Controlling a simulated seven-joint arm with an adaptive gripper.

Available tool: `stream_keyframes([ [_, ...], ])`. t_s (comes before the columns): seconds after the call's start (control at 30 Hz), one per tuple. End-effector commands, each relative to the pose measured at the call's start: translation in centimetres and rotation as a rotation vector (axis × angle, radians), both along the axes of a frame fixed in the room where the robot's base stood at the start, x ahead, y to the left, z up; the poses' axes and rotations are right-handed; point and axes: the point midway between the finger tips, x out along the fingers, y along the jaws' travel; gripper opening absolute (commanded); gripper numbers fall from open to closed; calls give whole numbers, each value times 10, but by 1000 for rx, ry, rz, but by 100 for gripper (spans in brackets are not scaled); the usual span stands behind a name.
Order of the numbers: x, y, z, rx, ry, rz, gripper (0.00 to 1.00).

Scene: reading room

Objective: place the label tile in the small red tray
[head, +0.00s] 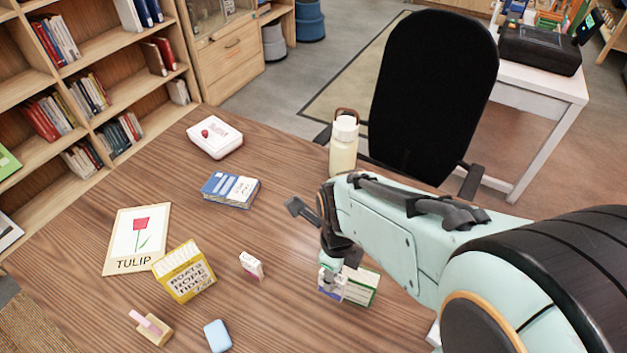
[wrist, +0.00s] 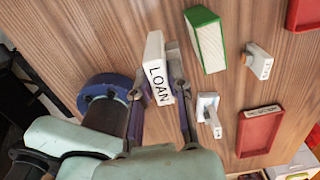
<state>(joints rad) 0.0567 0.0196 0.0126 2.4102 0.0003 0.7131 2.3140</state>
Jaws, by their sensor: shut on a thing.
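The label tile (wrist: 155,72) is a white block marked LOAN. In the wrist view my gripper (wrist: 163,78) is shut on it, with one finger on each side. In the head view my gripper (head: 330,268) points down beside a green-and-white box, low over the table; the tile is hard to make out there. My arm hides the trays in the head view.
The green-and-white box (wrist: 208,42) stands beside the held tile. Two small white pieces, one upper (wrist: 260,60) and one lower (wrist: 208,108), stand between it and the trays. A cream bottle (head: 343,150) stands behind my arm. A yellow box (head: 184,272) and TULIP card (head: 137,240) are left.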

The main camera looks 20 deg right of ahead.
Motion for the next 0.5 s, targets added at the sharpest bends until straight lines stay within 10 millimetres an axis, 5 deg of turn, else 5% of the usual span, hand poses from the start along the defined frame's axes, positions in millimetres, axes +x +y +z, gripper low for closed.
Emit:
stream_keyframes([
  [0.13, -1, 0, 6, -2, 1, 105, 0],
  [0.27, 23, -9, 17, -12, -21, 236, 0],
  [0.5, 59, -75, 24, -18, -27, 214, 0],
])
